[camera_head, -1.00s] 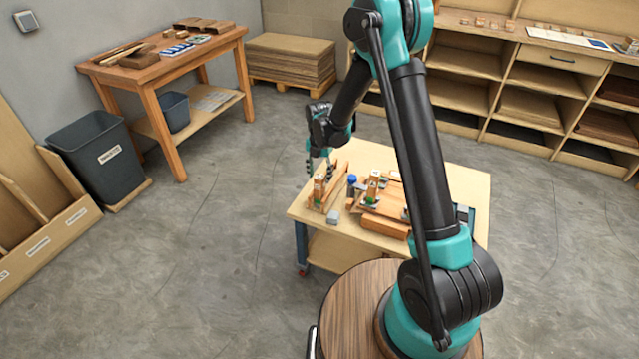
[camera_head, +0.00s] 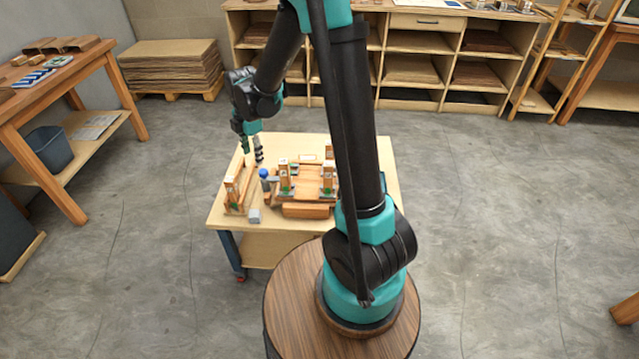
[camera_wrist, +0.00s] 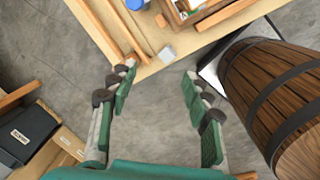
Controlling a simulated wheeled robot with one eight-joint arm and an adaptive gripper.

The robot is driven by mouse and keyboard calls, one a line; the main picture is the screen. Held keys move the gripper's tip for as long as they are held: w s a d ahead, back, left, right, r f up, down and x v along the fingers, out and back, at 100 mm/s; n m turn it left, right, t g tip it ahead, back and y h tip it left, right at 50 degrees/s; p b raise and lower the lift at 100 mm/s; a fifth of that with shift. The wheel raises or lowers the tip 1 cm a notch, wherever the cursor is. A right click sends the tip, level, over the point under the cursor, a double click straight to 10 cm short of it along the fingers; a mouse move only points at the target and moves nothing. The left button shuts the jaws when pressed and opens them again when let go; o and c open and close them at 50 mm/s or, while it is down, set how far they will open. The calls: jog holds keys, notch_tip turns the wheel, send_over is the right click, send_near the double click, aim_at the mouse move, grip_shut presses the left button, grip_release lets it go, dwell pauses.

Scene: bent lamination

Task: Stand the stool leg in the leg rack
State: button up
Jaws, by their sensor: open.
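My gripper (camera_head: 252,149) is open and empty, pointing down above the left back part of the small work table in the head view. In the wrist view its two fingers (camera_wrist: 160,75) are spread apart with only floor and the table edge seen between them. Long wooden strips (camera_head: 246,187) and an upright wooden block (camera_head: 231,190) stand at the table's left side, below and in front of my gripper. Two long wooden strips (camera_wrist: 124,28) also show in the wrist view. I cannot tell which piece is the stool leg or which is the leg rack.
The work table (camera_head: 222,219) also bears a blue-capped bottle (camera_head: 264,174), a grey block (camera_head: 254,216) and a wooden fixture with upright posts (camera_head: 306,194). A workbench (camera_head: 82,70) stands at the left, shelving (camera_head: 410,68) at the back. The floor around is mostly clear.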

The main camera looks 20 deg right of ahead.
jog(key=s+d+m+t, duration=0.1)
jog(key=s+d+m, duration=0.7)
jog(key=s+m, duration=0.2)
jog(key=s+d+r+m+t, duration=0.1)
jog(key=s+d+m+t, duration=0.1)
jog(key=s+d+m, duration=0.7)
jog(key=s+m, duration=0.2)
jog(key=m, duration=0.2)
jog(key=shift+r, duration=0.15)
jog(key=shift+s, duration=0.1)
